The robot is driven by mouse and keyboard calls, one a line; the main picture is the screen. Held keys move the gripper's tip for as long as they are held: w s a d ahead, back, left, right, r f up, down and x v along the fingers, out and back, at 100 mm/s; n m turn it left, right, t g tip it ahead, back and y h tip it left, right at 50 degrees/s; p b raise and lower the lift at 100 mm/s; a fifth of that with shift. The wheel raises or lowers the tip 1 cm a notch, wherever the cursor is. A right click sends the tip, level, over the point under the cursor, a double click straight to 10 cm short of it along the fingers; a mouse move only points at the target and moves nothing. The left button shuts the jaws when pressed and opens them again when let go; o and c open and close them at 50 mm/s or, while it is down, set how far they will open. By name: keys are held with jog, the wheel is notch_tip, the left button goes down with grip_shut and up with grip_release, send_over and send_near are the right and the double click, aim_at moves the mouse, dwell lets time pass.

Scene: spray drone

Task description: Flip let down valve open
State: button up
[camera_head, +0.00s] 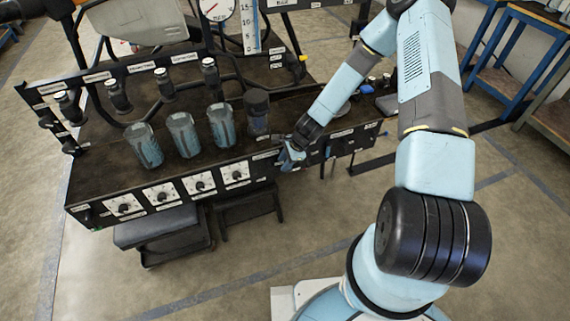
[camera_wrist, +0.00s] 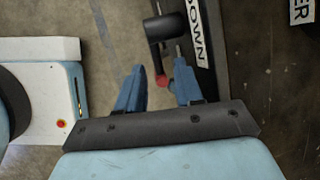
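My gripper (camera_head: 291,157) is at the front face of the black bench in the head view, near its right half. In the wrist view my gripper (camera_wrist: 158,78) has its two blue fingers apart, with a gap between them. A black valve handle (camera_wrist: 166,27) sticks out from the panel just beyond the fingers, with a small red part (camera_wrist: 162,80) near the gap between the fingertips. The right finger is close to the panel. A white label (camera_wrist: 196,35) reading "OWN", its start cut off, is beside the handle. I cannot tell whether the fingers touch the valve. In the head view my gripper hides it.
A blue lever (camera_head: 327,152) is on the front right of my gripper. Dark steps (camera_head: 165,232) stand below; the floor in front is clear.

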jog(key=shift+x, duration=0.9)
jog(key=shift+c, duration=0.2)
grip_shut()
